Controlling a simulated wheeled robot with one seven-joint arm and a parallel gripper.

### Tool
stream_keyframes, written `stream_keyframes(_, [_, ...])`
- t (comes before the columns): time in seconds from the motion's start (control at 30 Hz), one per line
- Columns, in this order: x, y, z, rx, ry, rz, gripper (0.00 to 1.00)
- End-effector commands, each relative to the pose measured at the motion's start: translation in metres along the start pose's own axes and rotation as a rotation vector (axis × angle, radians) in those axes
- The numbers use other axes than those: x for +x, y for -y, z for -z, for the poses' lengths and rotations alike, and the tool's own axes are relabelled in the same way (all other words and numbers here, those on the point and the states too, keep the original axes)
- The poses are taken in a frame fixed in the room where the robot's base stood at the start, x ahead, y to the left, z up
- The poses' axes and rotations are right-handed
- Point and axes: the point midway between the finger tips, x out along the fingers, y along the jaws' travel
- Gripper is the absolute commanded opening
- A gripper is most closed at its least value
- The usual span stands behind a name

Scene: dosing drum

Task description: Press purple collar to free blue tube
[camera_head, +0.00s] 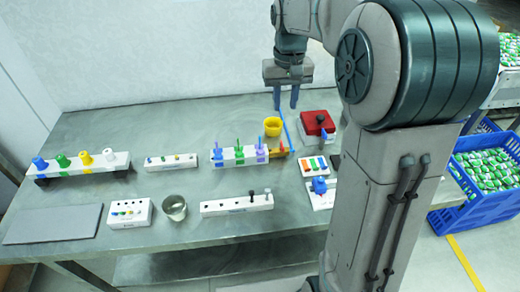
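A white block (231,160) near the back middle of the table holds thin upright tubes with purple-blue collars. The tube at its left end (216,146) looks blue, the middle one (238,144) green. The right one (260,141) looks blue, with a light purple collar (260,152) around its lower part. Details of the collars are too small to tell. My gripper (286,106) points down above the table, up and to the right of the block in the picture. Its two fingers are apart with nothing visible between them. It touches neither block nor tubes.
A yellow cup (272,127) stands just below my gripper. A red-topped box (317,122) is right of it. Colored plugs on a white rack (110,162), a metal cup (174,208) and small white blocks stand left and front. My arm hides the table's right side.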

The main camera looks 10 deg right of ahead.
Motion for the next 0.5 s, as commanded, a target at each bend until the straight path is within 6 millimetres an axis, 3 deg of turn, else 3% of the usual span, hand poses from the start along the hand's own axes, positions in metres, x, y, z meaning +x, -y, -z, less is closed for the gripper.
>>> stream_keyframes(0.3, [0.0,0.0,0.0,0.0,0.0,0.0,0.27])
stream_keyframes(0.4, [0.0,0.0,0.0,0.0,0.0,0.0,0.0])
stream_keyframes(0.5, [0.0,0.0,0.0,0.0,0.0,0.0,0.0])
